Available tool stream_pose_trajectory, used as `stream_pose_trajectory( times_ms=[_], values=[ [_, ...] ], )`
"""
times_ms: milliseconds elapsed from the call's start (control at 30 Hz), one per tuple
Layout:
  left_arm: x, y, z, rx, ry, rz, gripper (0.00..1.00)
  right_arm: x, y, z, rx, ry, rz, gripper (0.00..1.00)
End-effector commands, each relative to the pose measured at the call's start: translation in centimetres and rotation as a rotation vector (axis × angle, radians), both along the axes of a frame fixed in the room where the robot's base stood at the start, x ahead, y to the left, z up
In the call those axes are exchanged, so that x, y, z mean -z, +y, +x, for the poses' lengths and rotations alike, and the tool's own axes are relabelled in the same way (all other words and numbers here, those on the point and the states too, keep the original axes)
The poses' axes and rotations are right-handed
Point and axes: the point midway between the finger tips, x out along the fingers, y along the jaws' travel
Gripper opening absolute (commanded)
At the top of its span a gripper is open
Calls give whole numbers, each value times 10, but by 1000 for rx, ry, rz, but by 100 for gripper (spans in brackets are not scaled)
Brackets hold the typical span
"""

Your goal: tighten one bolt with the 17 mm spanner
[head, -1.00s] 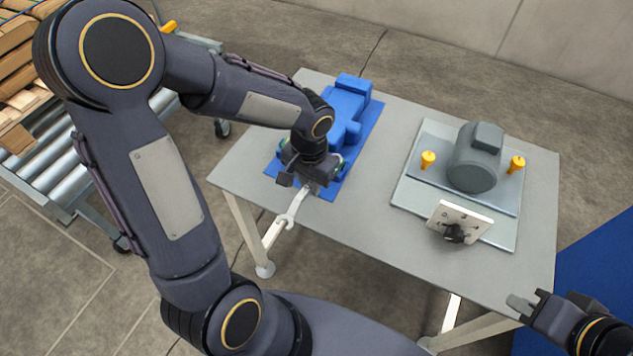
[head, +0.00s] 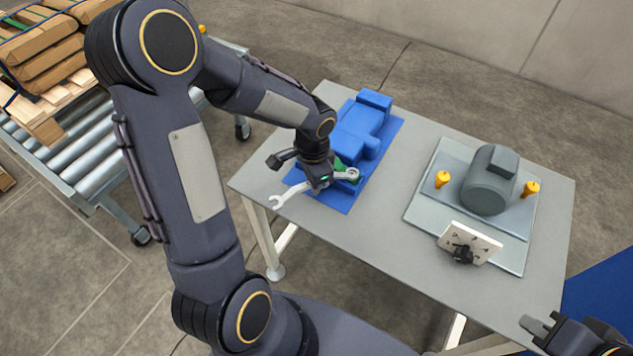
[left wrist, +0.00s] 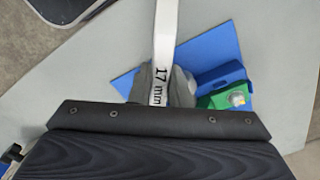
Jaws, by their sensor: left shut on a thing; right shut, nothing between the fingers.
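The 17 mm spanner (head: 288,195) is held in my left gripper (head: 318,182), above the left end of the table. Its open end points left and its ring end sticks out to the right of the fingers. In the left wrist view its shaft (left wrist: 166,50) runs up the picture, with "17 mm" readable on it. My right gripper (head: 537,326) is shut and empty beyond the table's front right edge. A motor (head: 490,180) stands on a grey plate with a small white plate (head: 469,243) in front of it. Bolt heads on the white plate are too small to make out surely.
A blue mat (head: 333,197) under my left gripper carries a blue machine part (head: 358,130) and a green piece (left wrist: 215,98). The middle of the table (head: 375,225) is clear. A roller conveyor (head: 90,160) stands at left.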

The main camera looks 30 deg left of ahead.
Motion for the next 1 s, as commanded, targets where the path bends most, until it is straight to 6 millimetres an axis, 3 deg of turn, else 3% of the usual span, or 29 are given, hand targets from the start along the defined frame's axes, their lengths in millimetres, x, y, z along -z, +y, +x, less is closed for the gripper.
stream_pose_trajectory(
  times_ms=[467, 1000],
  values=[
    [-1, 7, 7, 91, -2, -1, 0, -8, 0, 0, 0, 0, 0, 0],
    [-23, 7, 6, 89, -1, 0, 0, -25, 0, 0, 0, 0, 0, 0]
  ],
)
